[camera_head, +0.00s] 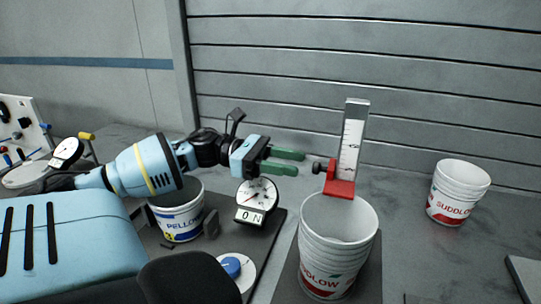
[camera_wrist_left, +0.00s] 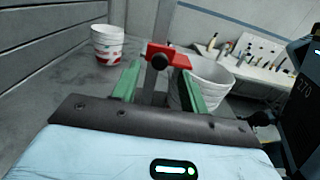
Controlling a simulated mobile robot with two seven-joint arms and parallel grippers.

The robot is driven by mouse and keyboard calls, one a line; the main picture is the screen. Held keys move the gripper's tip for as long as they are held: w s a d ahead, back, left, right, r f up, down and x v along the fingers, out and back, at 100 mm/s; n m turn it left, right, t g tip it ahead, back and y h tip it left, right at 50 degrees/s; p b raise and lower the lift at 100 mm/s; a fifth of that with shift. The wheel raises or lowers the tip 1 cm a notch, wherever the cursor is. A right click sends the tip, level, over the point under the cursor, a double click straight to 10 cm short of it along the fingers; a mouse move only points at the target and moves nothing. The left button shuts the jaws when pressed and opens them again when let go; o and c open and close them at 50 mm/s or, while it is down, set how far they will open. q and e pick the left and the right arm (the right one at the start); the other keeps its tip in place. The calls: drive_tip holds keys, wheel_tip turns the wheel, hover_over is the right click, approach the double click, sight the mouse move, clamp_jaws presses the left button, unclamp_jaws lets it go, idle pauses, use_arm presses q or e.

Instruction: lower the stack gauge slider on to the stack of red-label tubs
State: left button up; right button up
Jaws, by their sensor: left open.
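A stack of white red-label tubs (camera_head: 325,255) stands nested on a dark mat, open end up. Behind its rim rises the upright stack gauge (camera_head: 351,145), a pale scale with a red slider (camera_head: 340,189) low on it and a black knob on the left. I cannot tell whether the slider touches the rim. My left gripper (camera_head: 298,163) is open and empty, its green fingers pointing at the knob from the left, with a small gap. In the left wrist view the red slider (camera_wrist_left: 172,53) shows beyond and between the fingertips. My right gripper is not in view.
A smaller red-label stack (camera_head: 460,188) stands at the right.

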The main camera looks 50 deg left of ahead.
use_arm(q)
drive_tip(key=shift+v, duration=1.75)
